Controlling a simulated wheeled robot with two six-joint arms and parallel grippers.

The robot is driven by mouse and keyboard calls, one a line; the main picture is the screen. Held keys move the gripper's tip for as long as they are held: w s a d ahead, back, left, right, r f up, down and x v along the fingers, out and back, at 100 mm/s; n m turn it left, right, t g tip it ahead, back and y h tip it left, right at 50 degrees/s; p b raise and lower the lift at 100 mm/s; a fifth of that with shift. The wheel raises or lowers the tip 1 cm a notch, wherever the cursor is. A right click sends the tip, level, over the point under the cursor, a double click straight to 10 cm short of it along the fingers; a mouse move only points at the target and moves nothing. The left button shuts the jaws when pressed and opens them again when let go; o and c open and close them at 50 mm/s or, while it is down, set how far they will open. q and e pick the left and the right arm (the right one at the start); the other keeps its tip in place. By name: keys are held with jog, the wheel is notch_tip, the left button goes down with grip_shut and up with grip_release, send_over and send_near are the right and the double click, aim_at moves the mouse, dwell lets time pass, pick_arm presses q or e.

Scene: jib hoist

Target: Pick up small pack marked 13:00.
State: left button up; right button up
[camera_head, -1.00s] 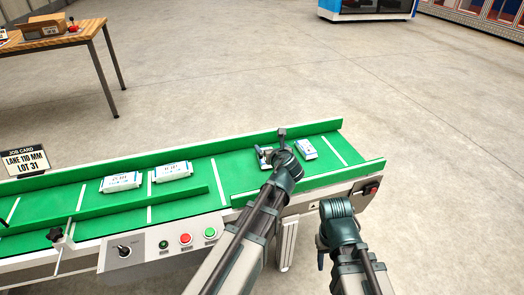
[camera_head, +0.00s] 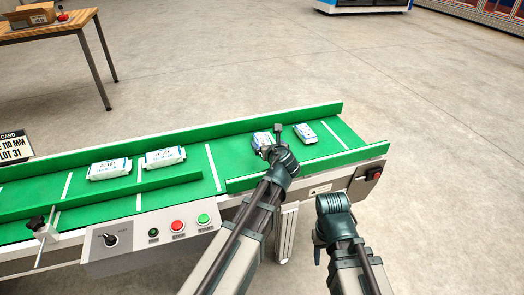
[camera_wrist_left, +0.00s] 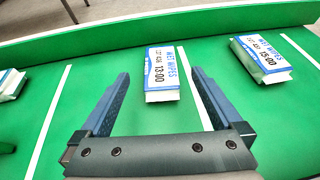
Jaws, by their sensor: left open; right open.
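The small pack marked 13:00 (camera_wrist_left: 163,75) is white and blue and lies flat on the green belt. In the left wrist view it sits between the two fingers of my left gripper (camera_wrist_left: 160,82), with a gap to each. In the head view this pack (camera_head: 261,138) is partly hidden behind my left gripper (camera_head: 271,140), which is open over the belt. A similar pack marked 15:00 (camera_wrist_left: 263,57) lies to its right, also seen in the head view (camera_head: 305,133). My right gripper (camera_head: 318,246) is open and empty in front of the conveyor, off the belt.
Two larger white packs (camera_head: 165,157) (camera_head: 109,169) lie further left on the belt. A raised green wall (camera_head: 200,133) runs along the far edge. A control panel (camera_head: 155,236) with buttons is at the front. A wooden table (camera_head: 60,28) stands far left.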

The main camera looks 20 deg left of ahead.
aim_at(262, 141)
pick_arm(q)
jog(key=shift+w+a+f+b, duration=0.2)
jog(key=shift+w+f+b, duration=0.05)
jog(key=shift+w+f, duration=0.25)
jog(key=shift+w+a+f+b, duration=0.2)
jog(key=shift+w+f, duration=0.15)
jog(key=shift+f, duration=0.15)
jog(key=shift+w+a, duration=0.15)
jog(key=shift+w, duration=0.1)
pick_arm(e)
notch_tip(262, 141, down, 2)
pick_arm(q)
jog(key=b+x, duration=0.2)
jog(key=x, duration=0.3)
pick_arm(e)
jog(key=shift+f, duration=0.9)
pick_arm(q)
jog(key=shift+c, duration=0.2)
jog(key=c, duration=1.4)
jog(key=shift+o, duration=0.2)
notch_tip(262, 141, up, 10)
jog(key=p, duration=1)
jog(key=shift+r, duration=0.1)
pick_arm(e)
notch_tip(262, 141, up, 10)
